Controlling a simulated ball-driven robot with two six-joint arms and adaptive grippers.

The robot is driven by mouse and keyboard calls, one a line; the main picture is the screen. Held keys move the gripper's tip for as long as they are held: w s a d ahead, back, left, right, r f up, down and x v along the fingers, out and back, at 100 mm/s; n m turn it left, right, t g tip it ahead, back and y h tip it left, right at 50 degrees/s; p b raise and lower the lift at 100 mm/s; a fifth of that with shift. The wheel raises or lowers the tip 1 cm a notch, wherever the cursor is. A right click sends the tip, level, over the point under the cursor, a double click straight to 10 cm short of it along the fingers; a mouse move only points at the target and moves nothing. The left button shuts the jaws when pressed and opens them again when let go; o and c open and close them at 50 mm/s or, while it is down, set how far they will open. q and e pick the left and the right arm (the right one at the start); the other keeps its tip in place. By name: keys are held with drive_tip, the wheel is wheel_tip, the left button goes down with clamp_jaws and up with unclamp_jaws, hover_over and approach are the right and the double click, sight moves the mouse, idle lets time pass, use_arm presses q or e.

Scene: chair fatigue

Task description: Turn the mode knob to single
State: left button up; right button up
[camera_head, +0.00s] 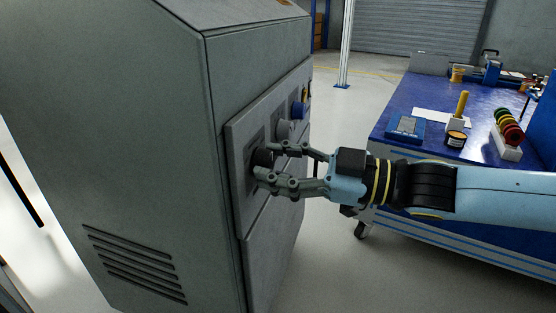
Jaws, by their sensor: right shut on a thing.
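A black knob (262,157) sits low on the front panel (237,150) of a large grey cabinet. My right gripper (262,163) reaches in from the right with its two fingers around this knob and is shut on it. The fingers hide part of the knob, and its pointer and markings cannot be read. Farther along the panel are a grey knob (283,129) and a blue knob (298,110). My left gripper does not show.
A blue-topped workbench (400,98) stands to the right behind my right arm. It holds a blue device (405,127), a yellow-handled tool (461,104) and a rack of coloured rings (508,133). Grey floor lies open between cabinet and bench.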

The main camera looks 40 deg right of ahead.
drive_tip(key=n+p, duration=0.1)
drive_tip(key=n, duration=0.3)
drive_tip(key=shift+r+p, duration=0.1)
drive_tip(key=shift+p, duration=0.2)
drive_tip(key=shift+n, duration=0.6)
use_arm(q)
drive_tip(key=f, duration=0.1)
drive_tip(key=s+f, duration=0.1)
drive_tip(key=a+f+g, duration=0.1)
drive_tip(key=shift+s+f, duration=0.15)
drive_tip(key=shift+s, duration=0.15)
use_arm(e)
drive_tip(key=o, duration=1.1)
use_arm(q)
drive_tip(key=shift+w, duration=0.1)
use_arm(e)
drive_tip(key=shift+o, duration=0.2)
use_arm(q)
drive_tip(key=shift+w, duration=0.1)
use_arm(e)
drive_tip(key=shift+d, duration=0.1)
drive_tip(key=v, duration=1.2)
